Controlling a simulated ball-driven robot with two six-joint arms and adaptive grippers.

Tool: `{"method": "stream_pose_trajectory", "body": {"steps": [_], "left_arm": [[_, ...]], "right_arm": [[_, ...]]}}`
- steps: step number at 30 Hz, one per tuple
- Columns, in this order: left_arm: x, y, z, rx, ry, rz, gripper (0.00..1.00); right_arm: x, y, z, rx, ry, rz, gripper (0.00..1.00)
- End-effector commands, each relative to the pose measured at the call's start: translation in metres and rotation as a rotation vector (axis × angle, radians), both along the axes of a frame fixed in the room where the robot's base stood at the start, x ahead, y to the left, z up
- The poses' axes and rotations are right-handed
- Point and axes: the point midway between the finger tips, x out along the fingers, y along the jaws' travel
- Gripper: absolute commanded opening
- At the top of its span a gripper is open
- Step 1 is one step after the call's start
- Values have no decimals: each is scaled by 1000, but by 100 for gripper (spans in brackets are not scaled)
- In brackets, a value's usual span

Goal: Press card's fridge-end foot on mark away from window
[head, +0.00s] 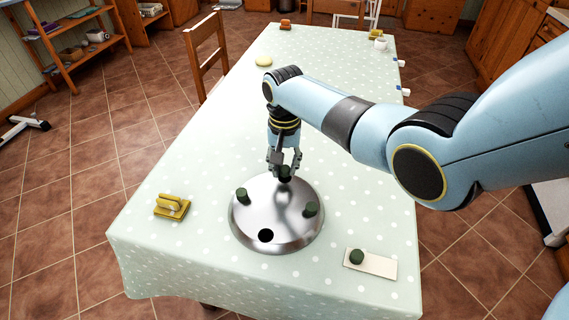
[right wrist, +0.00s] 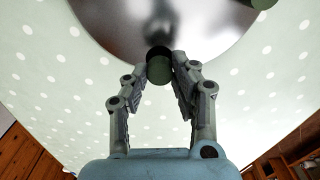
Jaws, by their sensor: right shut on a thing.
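A shiny steel bowl (head: 277,225) lies bottom up on the table. Dark green feet stand on it at the left (head: 242,195) and right (head: 311,209), and a round black mark (head: 265,235) shows at its near side. My right gripper (head: 285,170) is shut on another green foot (right wrist: 159,68) at the bowl's far side. The foot seems to touch the steel, but I cannot tell if it is stuck. A white card (head: 380,265) lies at the near right, with one green foot (head: 357,257) at its left end. My left gripper is out of view.
The dotted cloth covers the table (head: 150,225). A yellow clip-like object (head: 172,206) lies left of the bowl. A pale yellow round thing (head: 263,61), a white mug (head: 381,43) and small items stand farther back. A wooden chair (head: 205,50) is at the left.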

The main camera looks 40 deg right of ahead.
Motion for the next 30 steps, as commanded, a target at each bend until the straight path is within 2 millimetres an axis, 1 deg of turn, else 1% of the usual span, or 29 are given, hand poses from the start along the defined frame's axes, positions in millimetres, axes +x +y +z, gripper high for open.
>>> {"method": "stream_pose_trajectory", "body": {"steps": [19,26,27,30], "left_arm": [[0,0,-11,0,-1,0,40],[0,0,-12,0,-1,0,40],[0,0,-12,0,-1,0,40],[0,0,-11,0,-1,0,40]], "right_arm": [[0,0,-17,0,0,0,0],[0,0,-18,1,1,0,0],[0,0,-18,1,1,0,30],[0,0,-18,1,1,0,43]]}}
